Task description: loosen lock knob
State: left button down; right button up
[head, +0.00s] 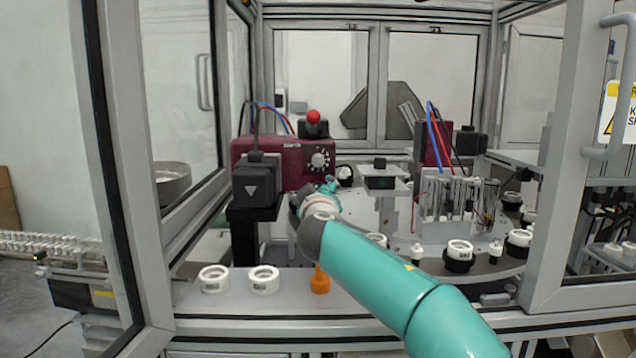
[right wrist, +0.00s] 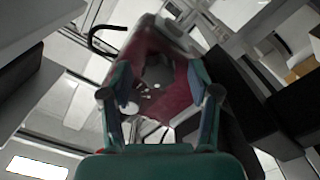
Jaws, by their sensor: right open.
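The maroon unit (head: 268,152) stands at the back left of the cell. A pale round dial knob (head: 319,160) is on its front, and a red ball-topped knob (head: 313,117) rises behind it. I cannot tell which knob is the lock knob. My right gripper (head: 330,184) is small and partly hidden by its own wrist, just below the dial and in front of the unit. In the right wrist view the right gripper (right wrist: 160,96) is open, its fingers apart with nothing between them. The maroon unit (right wrist: 178,88) fills the gap beyond. My left gripper is not in view.
A black block (head: 257,180) with cables stands left of the gripper. White caps (head: 214,279) and an orange part (head: 320,281) are on the front ledge. A round table (head: 400,225) with fixtures lies to the right. Frame posts (head: 130,180) flank the opening.

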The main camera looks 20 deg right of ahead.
jog(key=shift+w+d, duration=0.1)
jog(key=shift+w, duration=0.1)
jog(key=c, duration=1.2)
jog(key=shift+o, duration=0.2)
